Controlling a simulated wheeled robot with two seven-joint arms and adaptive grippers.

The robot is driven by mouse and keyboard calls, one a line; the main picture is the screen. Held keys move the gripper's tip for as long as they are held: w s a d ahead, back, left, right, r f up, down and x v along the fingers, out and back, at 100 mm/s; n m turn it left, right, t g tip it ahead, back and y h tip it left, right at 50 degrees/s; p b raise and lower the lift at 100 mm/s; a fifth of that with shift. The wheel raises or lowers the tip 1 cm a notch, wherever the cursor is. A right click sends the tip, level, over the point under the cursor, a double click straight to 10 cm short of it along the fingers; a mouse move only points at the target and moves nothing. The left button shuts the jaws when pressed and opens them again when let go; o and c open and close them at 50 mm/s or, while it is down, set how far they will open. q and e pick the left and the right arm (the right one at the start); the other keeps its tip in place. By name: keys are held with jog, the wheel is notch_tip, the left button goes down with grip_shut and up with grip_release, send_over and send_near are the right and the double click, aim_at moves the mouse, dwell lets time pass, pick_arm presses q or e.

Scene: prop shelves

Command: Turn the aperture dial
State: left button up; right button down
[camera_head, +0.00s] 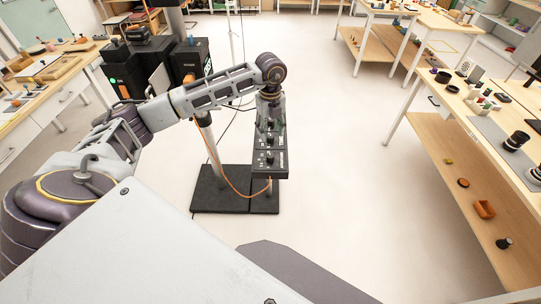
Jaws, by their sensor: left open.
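A black control panel (283,166) with several small black knobs and pale markings stands on a post, near the middle of the view. The labels are too small to read, so I cannot tell which knob is the aperture dial. My left gripper (270,120) points down over the far part of the panel. It is open and looks empty. It hides the far end of the panel and whatever is under its fingers. I cannot tell whether the fingers touch a knob. My right gripper is not in view.
Black base plates (222,188) lie on the floor under the panel, and an orange cable (228,182) hangs beside it. Black equipment boxes (187,60) stand behind my left arm. A wooden table (462,103) with camera parts stands at right. The floor between is clear.

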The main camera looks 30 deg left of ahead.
aim_at(270, 156)
pick_arm(q)
jog(key=shift+f, duration=0.15)
notch_tip(270, 156, down, 12)
jog(key=shift+r+p, duration=0.25)
jog(key=shift+p, duration=0.7)
jog(key=shift+f, duration=1)
jog(key=c, duration=1)
jog(key=shift+c, duration=0.2)
